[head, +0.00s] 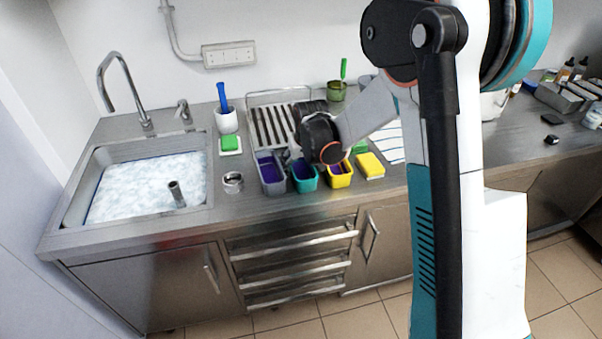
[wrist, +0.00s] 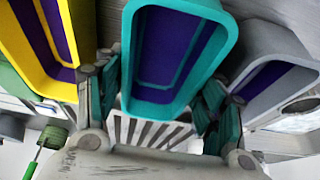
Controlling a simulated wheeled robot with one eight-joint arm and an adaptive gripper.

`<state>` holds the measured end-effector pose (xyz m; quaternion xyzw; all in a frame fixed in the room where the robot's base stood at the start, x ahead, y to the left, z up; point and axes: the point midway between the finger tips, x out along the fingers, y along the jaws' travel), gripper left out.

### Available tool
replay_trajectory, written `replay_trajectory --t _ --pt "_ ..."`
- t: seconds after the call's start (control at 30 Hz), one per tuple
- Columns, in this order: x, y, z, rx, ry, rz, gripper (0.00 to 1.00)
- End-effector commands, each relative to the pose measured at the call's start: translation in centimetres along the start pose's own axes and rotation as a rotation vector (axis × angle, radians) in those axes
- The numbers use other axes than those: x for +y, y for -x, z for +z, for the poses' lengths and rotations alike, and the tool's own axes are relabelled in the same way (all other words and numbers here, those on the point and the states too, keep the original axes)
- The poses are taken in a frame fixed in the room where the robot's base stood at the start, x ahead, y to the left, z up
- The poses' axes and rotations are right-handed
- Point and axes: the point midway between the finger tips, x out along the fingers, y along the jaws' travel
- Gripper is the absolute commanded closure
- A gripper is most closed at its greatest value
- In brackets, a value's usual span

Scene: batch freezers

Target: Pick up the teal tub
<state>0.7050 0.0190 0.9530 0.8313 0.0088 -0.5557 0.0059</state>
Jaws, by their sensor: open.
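The teal tub (head: 306,186) stands at the front of the steel counter, between a grey tub (head: 272,184) and a yellow tub (head: 341,180). It looks purple inside. In the wrist view the teal tub (wrist: 155,109) fills the upper middle, with the yellow tub (wrist: 58,88) at left and the grey tub (wrist: 262,42) at right. My gripper (wrist: 157,82) is open, with one finger on each side of the near end of the teal tub. I cannot tell whether the fingers touch it. In the head view my gripper (head: 296,157) is partly hidden by my wrist.
A yellow sponge (head: 370,165) lies right of the tubs and a small metal ring (head: 233,182) lies left. A dish rack (head: 270,125) is behind. The foam-filled sink (head: 135,186) is at far left. The neighbouring tubs leave narrow gaps.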

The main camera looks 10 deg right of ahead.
Motion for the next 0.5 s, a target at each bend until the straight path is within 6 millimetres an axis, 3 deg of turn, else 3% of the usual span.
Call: replay_trajectory --t 0.07,0.2,0.5 --pt "0.01 0.08 -0.01 0.0 0.0 0.0 0.37" --pt "0.01 0.09 -0.01 0.0 0.0 0.0 0.64" --pt "0.0 0.12 -0.02 0.0 0.0 0.0 0.66"
